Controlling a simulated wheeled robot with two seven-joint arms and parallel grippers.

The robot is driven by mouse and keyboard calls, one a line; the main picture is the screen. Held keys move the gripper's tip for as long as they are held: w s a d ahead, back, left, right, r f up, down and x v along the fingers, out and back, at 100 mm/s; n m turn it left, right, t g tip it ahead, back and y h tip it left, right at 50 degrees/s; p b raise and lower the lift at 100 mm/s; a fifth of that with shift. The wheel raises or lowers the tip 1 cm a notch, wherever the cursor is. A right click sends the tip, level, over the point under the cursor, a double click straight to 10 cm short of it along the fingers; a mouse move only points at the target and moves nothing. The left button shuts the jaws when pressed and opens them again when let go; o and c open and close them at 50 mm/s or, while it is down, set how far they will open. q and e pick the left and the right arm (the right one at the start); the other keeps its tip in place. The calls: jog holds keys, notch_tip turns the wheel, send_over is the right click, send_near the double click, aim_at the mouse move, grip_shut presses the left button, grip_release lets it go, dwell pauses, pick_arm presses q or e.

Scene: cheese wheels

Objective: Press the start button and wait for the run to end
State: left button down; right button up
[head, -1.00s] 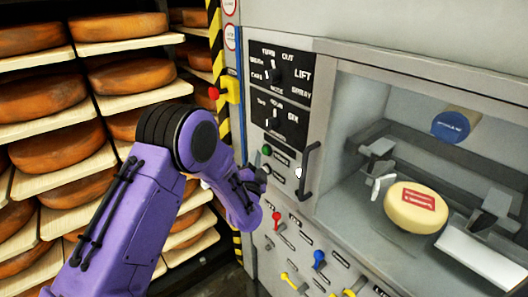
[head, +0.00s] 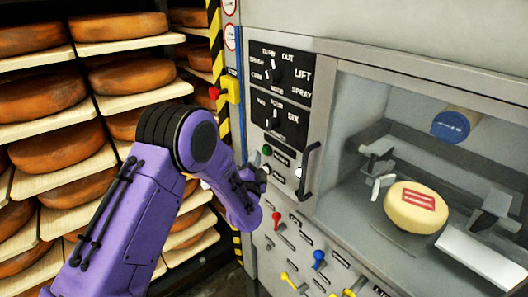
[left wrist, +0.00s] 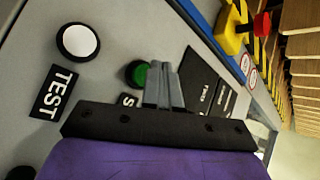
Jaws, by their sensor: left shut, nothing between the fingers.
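The green start button (head: 267,150) is on the machine's front panel, left of the door handle. It also shows in the left wrist view (left wrist: 136,72), partly covered by the fingers. My left gripper (head: 259,176) is just below it in the head view. In the left wrist view the fingers (left wrist: 163,75) are shut, empty and beside the green button; I cannot tell whether they touch it. A white button (left wrist: 78,41) sits beside the TEST label. A pale cheese wheel (head: 410,217) with a red label lies inside the machine, under a blue-ended roller (head: 452,126). My right gripper is not in view.
Racks of orange cheese wheels (head: 62,145) stand at the left. A red knob on a yellow box (head: 230,88) is above the buttons. A dark door handle (head: 309,170) stands out right of them. Red, blue and yellow levers (head: 319,257) are lower down.

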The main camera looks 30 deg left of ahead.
pick_arm(q)
jog(key=shift+w, duration=0.15)
dwell(0.3)
jog(key=shift+w+d, duration=0.15)
jog(key=shift+w, duration=0.1)
